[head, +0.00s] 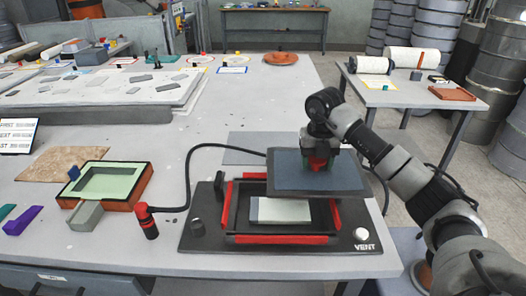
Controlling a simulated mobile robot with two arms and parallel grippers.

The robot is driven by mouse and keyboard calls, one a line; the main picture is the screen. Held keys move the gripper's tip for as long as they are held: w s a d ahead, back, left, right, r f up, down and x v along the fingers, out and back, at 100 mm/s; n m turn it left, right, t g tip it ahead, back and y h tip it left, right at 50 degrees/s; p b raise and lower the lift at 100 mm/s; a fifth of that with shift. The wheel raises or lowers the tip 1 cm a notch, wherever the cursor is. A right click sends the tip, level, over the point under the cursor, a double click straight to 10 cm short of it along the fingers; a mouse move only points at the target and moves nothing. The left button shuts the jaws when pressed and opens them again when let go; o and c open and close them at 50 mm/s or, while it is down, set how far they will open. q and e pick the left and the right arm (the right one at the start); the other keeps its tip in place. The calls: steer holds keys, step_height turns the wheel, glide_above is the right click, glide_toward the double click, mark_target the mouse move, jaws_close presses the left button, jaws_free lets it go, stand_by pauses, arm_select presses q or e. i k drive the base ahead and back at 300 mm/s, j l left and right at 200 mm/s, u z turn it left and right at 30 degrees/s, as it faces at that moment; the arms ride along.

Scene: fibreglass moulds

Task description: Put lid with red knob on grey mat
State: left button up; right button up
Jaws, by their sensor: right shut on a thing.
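The lid (290,180), a flat dark blue-grey plate, hangs roughly level above the back part of a red-framed black fixture. Its red knob (318,164) is partly hidden by my right gripper (318,157), which is shut on it from above. The grey mat (240,148) lies flat on the table behind the fixture, to the left of the lid. The lid hides part of the mat's right side. My left gripper is not in view.
The fixture (205,240) has a red frame around a pale block (280,210) and a knob marked VENT. A black hose (188,170) arches left of the mat. An orange-sided mould (125,190) sits to the left. The table behind the mat is clear.

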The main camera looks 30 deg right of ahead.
mark_target(263, 146)
steer(key=i, duration=1)
